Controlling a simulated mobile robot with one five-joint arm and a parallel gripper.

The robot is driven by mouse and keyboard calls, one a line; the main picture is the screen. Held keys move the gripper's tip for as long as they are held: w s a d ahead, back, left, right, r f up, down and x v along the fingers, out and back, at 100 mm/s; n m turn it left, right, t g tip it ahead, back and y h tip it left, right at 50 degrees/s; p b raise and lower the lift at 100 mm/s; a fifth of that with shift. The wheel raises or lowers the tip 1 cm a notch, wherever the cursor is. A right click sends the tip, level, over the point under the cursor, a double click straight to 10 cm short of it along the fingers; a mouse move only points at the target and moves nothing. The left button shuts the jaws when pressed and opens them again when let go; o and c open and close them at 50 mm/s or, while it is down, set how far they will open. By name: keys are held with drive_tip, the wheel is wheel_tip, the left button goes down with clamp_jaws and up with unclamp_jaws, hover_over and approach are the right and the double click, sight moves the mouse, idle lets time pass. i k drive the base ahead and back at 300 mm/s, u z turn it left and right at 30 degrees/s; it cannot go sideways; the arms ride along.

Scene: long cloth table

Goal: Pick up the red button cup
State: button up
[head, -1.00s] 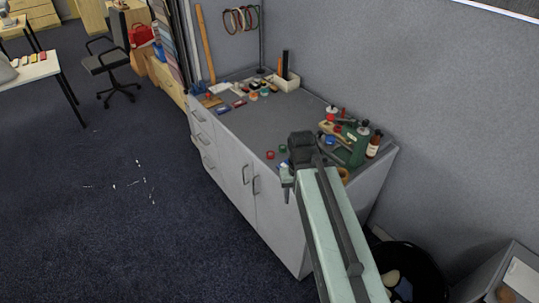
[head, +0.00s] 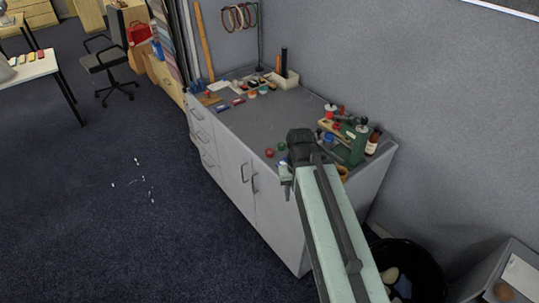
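A small red cup (head: 269,152), which looks like the red button cup, stands on the grey cabinet top (head: 262,125) near its front edge. A small green cup (head: 281,147) stands right beside it. My gripper (head: 287,186) hangs at the end of my arm, just below and right of the red cup in the picture, by the cabinet's front edge. It appears apart from the cup. The fingers are too small to tell whether they are open or shut.
A green hand press (head: 355,143) and a brown bottle (head: 373,141) stand at the right end of the top. Small coloured items and a white box (head: 286,80) are at the far end. The middle of the top is clear. A black bin (head: 412,262) stands on the floor at right.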

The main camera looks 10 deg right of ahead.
sight(268, 153)
drive_tip(key=u, duration=0.9)
drive_tip(key=i, duration=0.9)
drive_tip(key=u, duration=1.65)
